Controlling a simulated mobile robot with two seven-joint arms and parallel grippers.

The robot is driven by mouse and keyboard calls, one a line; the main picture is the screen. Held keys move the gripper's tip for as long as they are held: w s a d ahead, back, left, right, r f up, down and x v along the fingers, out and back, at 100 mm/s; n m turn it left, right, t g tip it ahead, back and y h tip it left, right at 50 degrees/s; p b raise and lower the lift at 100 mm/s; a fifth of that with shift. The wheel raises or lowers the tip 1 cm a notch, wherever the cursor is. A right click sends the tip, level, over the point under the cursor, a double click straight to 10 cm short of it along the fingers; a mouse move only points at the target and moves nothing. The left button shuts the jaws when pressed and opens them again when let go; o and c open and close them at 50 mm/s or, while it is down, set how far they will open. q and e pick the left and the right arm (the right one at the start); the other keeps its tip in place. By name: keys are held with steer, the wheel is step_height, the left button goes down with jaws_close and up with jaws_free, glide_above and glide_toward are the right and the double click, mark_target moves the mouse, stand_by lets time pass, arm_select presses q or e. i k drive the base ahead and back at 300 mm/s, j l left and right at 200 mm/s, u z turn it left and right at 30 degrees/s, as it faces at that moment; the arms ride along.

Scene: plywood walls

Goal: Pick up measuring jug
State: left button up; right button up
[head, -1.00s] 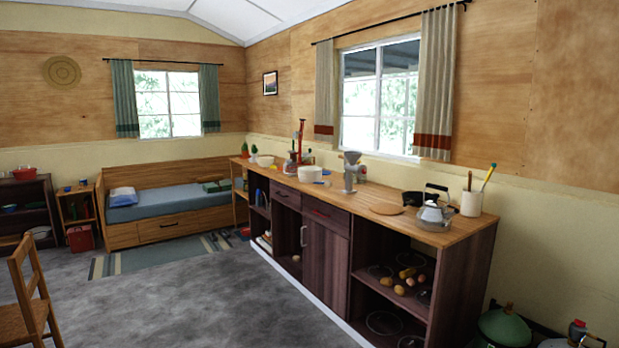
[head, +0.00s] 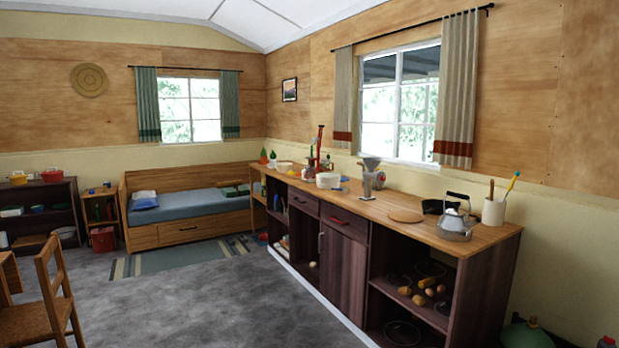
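I cannot make out a measuring jug for certain in the head view. The wooden counter (head: 395,219) along the right wall carries several items. A grey funnel-topped device (head: 371,178) stands mid-counter, with a white tub (head: 328,181) to its left. A metal kettle (head: 455,222) and a white utensil pot (head: 493,212) stand at the near right end. Small bottles and a tall red item (head: 319,146) are crowded at the far end, too small to tell apart. Neither of my grippers is in view.
Grey floor is open in front of the counter. A wooden chair (head: 58,297) stands at the left front. A bed (head: 190,204) and a striped rug (head: 180,258) are at the back. A dark shelf (head: 42,212) stands at the left, and a green object (head: 525,336) sits at bottom right.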

mark_target(310, 172)
steer(key=i+u, duration=0.2)
steer(key=i, duration=2.4)
steer(key=i+j+z, duration=0.1)
steer(key=i, duration=0.85)
steer(key=i+j, duration=0.1)
steer(key=i, duration=0.85)
steer(key=i+j+z, duration=0.1)
steer(key=i+z, duration=0.3)
steer(key=i+j+z, duration=0.2)
steer(key=i+z, duration=0.15)
steer(key=i+j+z, duration=0.8)
steer(key=k+l, duration=0.05)
